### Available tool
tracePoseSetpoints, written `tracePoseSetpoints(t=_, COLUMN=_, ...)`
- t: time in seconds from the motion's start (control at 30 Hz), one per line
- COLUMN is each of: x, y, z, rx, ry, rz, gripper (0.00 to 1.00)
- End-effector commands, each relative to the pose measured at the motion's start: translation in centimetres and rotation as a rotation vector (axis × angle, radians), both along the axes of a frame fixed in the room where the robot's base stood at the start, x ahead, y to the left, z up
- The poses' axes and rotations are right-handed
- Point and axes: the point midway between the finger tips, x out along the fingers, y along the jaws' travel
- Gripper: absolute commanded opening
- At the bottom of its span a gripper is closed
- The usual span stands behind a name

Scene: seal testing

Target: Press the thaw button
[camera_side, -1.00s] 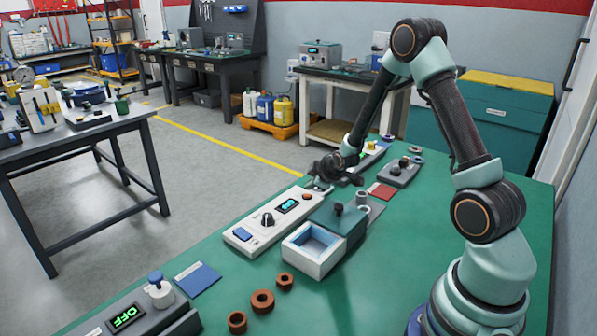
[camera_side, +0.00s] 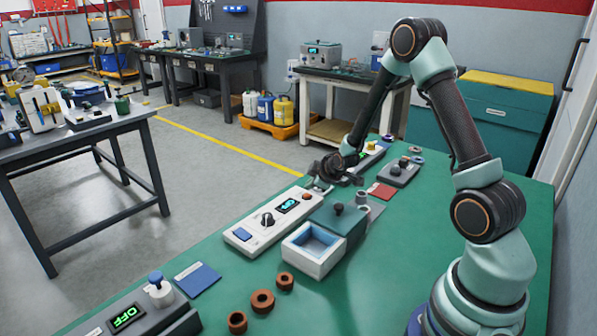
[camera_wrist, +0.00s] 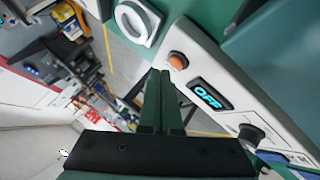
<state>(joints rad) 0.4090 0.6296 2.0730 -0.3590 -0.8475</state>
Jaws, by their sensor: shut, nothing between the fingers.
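A long white control panel (camera_side: 255,232) lies on the green bench. It carries an orange round button (camera_side: 307,196), a lit display (camera_side: 287,206), a black knob (camera_side: 267,219) and a blue square button (camera_side: 242,234). I cannot read which button is labelled thaw. In the wrist view, the orange button (camera_wrist: 178,61) is just right of the fingertips, and the display (camera_wrist: 209,94) reads OFF in cyan. My gripper (camera_side: 319,187) is shut and empty at the panel's far end, close to the orange button. The wrist view shows its fingers (camera_wrist: 160,76) together; contact with the button cannot be told.
A white open box (camera_side: 313,264) and a dark green block with a knob (camera_side: 338,224) stand right beside the panel. Several brown rings (camera_side: 262,301) and a blue mat (camera_side: 198,279) lie nearer. A grey device (camera_side: 135,319) is at the front left. The bench's right side is clear.

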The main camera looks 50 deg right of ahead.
Motion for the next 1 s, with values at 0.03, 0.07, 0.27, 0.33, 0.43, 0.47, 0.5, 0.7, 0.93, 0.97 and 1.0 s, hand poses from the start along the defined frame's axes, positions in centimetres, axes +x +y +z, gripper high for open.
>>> tracePoseSetpoints(t=0.03, x=0.0, y=0.0, z=0.0, rx=0.0, ry=0.0, rz=0.0, gripper=0.0)
tracePoseSetpoints(t=0.07, x=0.0, y=0.0, z=-0.1, rx=0.0, ry=0.0, rz=0.0, gripper=0.0)
tracePoseSetpoints(t=0.27, x=0.0, y=0.2, z=-0.7, rx=0.002, ry=0.0, rz=0.001, gripper=0.0)
tracePoseSetpoints(t=0.33, x=0.1, y=0.2, z=-0.8, rx=0.002, ry=-0.001, rz=0.002, gripper=0.0)
tracePoseSetpoints(t=0.43, x=0.1, y=0.2, z=-0.9, rx=0.002, ry=-0.001, rz=0.002, gripper=0.0)
tracePoseSetpoints(t=0.47, x=0.1, y=0.2, z=-0.9, rx=0.002, ry=-0.001, rz=0.002, gripper=0.0)
tracePoseSetpoints(t=0.5, x=0.1, y=0.2, z=-0.8, rx=0.002, ry=-0.001, rz=0.002, gripper=0.0)
tracePoseSetpoints(t=0.7, x=0.1, y=0.2, z=-0.9, rx=0.002, ry=-0.001, rz=0.002, gripper=0.0)
tracePoseSetpoints(t=0.93, x=0.1, y=0.2, z=-1.1, rx=0.002, ry=-0.001, rz=0.002, gripper=0.0)
tracePoseSetpoints(t=0.97, x=0.1, y=0.2, z=-1.1, rx=0.002, ry=-0.001, rz=0.002, gripper=0.0)
tracePoseSetpoints(t=1.0, x=0.1, y=0.2, z=-1.1, rx=0.002, ry=-0.001, rz=0.002, gripper=0.0)
